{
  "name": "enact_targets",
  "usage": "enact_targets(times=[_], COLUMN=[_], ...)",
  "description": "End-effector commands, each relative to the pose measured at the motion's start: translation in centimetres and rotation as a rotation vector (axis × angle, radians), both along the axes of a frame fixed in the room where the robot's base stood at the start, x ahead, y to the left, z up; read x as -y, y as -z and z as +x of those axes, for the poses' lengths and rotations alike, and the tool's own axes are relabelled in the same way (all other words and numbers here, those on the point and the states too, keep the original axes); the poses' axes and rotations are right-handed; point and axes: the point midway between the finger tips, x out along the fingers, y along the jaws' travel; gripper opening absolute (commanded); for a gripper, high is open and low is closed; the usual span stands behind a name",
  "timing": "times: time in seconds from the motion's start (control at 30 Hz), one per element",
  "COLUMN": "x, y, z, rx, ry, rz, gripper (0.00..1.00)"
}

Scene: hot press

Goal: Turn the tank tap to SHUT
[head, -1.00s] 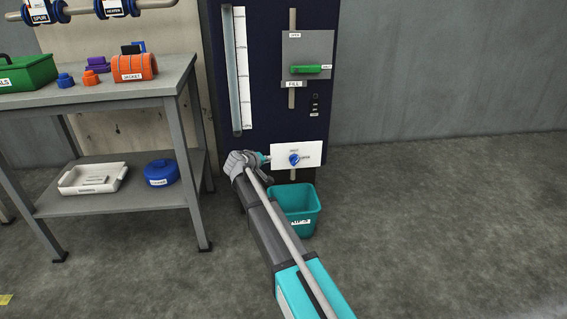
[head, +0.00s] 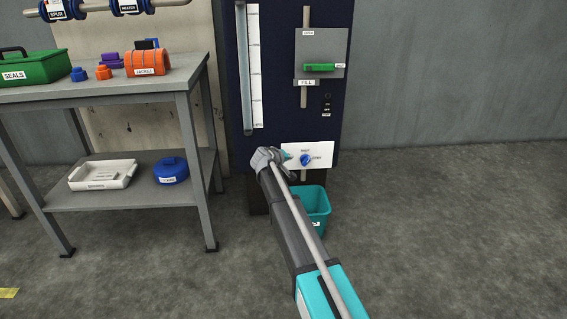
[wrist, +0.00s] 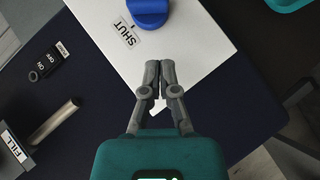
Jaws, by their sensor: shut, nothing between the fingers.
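The tank tap is a blue knob (head: 306,160) on a white plate (head: 323,148) low on the dark blue tank panel. One small label is above the knob and another to its right. In the wrist view the knob (wrist: 150,10) is cut by the top edge, with the SHUT label (wrist: 125,32) beside it. The knob's exact pointing is hard to tell. My gripper (wrist: 160,66) is shut and empty, its fingertips over the plate and apart from the knob in the picture. In the head view my gripper (head: 287,158) is just left of the knob, partly hidden by my arm.
A teal bin (head: 318,205) stands below the plate. Above are a green FILL handle (head: 319,68) and a gauge tube (head: 242,70). A grey workbench (head: 150,90) with several parts stands at left. Floor at right is clear.

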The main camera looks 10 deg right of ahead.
Motion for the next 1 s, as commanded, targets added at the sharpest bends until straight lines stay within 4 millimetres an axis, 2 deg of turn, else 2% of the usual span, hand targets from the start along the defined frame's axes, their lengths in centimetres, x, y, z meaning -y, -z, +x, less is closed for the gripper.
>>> enact_targets(times=[0.1, 0.4, 1.0], x=[1.1, 3.4, 4.0], y=[1.2, 2.7, 3.1], z=[1.3, 1.0, 1.0], rx=[0.001, 0.0, 0.0], ry=[0.0, -0.001, -0.002], rz=[0.001, 0.001, 0.0], gripper=[0.0, 0.0, 0.0])
